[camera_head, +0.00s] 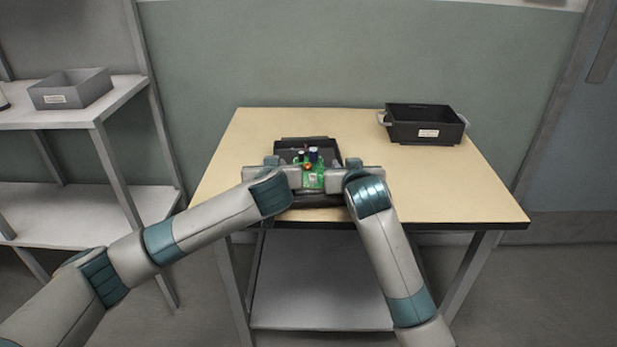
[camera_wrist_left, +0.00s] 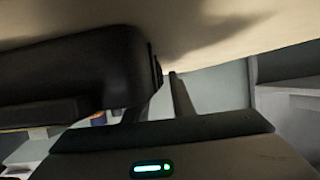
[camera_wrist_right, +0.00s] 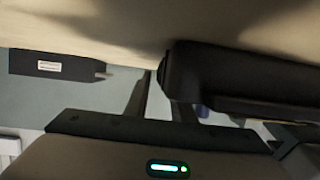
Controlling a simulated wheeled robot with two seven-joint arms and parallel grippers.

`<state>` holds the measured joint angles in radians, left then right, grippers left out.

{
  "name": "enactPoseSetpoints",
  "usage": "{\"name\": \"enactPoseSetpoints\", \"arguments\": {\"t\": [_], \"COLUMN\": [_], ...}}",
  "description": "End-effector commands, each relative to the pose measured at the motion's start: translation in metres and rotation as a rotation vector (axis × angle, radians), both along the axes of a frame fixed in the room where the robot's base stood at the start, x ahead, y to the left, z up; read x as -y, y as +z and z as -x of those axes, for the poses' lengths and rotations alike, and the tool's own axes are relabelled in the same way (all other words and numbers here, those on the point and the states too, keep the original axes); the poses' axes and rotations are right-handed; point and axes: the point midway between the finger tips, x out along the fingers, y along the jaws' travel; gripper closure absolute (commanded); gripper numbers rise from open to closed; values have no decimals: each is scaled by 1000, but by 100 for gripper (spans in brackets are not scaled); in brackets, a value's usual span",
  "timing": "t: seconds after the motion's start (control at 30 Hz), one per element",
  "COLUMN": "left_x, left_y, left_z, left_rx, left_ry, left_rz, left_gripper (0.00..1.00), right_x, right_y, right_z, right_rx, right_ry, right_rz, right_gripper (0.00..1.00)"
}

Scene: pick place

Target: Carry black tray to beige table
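The black tray (camera_head: 318,201) is at the front middle of the beige table (camera_head: 260,125), close to its front edge. It holds a green circuit-board-like part (camera_head: 313,178) and small dark and red pieces. My left gripper (camera_head: 272,163) is at the tray's left end and my right gripper (camera_head: 353,165) at its right end. In the left wrist view the tray (camera_wrist_left: 90,75) fills the left side; in the right wrist view the tray (camera_wrist_right: 240,80) fills the right. In both wrist views the fingers stand apart around the tray's end, with background showing between them. The tray hides part of each gripper.
A second black bin (camera_head: 400,131) with a white label and side handles stands at the table's back right. A grey bin (camera_head: 70,92) is on the white shelf (camera_head: 120,90) at left. The table's left and front right are clear.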

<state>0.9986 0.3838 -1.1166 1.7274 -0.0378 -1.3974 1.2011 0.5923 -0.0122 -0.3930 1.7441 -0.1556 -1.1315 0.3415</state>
Motion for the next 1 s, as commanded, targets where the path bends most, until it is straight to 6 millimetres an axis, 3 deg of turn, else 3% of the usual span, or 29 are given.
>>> {"name": "enactPoseSetpoints", "arguments": {"t": [0.47, 1.0], "left_x": [2, 11], "left_y": [5, 38], "left_z": [13, 91], "left_rx": [0, 0], "left_ry": [-2, -3], "left_rz": [1, 3], "left_gripper": [78, 78], "right_x": [0, 0], "right_y": [0, 0], "right_z": [0, 0], "right_rx": [0, 0], "right_ry": [1, 0], "right_rz": [0, 0], "right_gripper": [78, 78]}}
